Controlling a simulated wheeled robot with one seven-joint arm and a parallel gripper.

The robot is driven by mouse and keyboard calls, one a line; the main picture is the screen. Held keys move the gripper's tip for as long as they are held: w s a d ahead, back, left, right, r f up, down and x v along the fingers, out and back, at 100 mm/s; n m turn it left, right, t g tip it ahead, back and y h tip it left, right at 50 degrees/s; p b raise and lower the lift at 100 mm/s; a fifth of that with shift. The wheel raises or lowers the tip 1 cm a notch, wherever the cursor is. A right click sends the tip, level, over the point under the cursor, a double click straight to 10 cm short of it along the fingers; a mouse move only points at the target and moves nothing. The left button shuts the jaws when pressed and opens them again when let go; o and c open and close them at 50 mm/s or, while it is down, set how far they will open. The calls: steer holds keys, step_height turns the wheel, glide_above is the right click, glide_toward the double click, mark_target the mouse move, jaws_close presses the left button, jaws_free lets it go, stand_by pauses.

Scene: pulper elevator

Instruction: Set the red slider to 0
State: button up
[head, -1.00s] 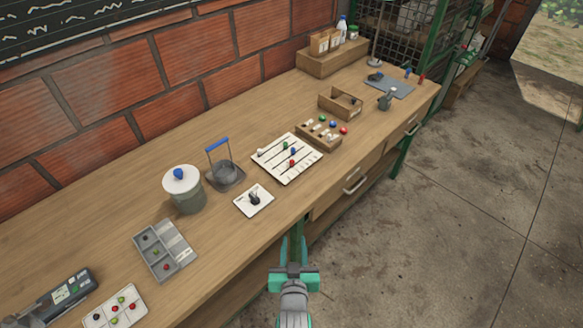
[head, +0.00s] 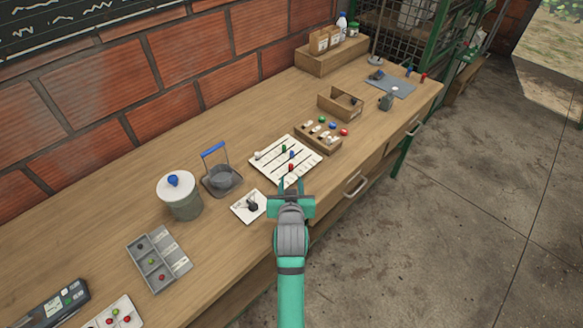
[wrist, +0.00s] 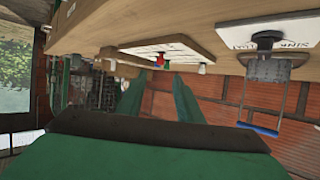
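The white slider panel (head: 270,166) lies on the wooden bench, with dark slots and small coloured knobs. The red slider (head: 291,167) is the knob nearest the bench's front edge. A blue knob (head: 292,154), a green knob (head: 284,149) and a white knob (head: 258,155) sit on the other slots. My gripper (head: 291,183) is at the panel's near edge, just in front of the red slider. The panel (wrist: 170,46) and red slider (wrist: 159,62) also show in the wrist view, beyond my fingers. The fingers are apart with nothing between them. The scale marks are too small to read.
A white card with a black knob (head: 251,205) lies left of my gripper. A wooden block with coloured buttons (head: 318,137) stands right behind the panel. A lidded pot (head: 182,197) and a blue-handled holder (head: 221,176) stand farther left.

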mark_target(291, 167)
steer(key=x, duration=0.8)
steer(key=shift+w+a, duration=0.2)
steer(key=shift+a, duration=0.05)
steer(key=shift+w+d+f, duration=0.1)
steer(key=shift+w+f, duration=0.25)
steer(key=shift+w, duration=0.2)
steer(key=shift+w+d, duration=0.15)
steer(key=shift+w, duration=0.05)
steer(key=shift+s, duration=0.1)
jaws_close()
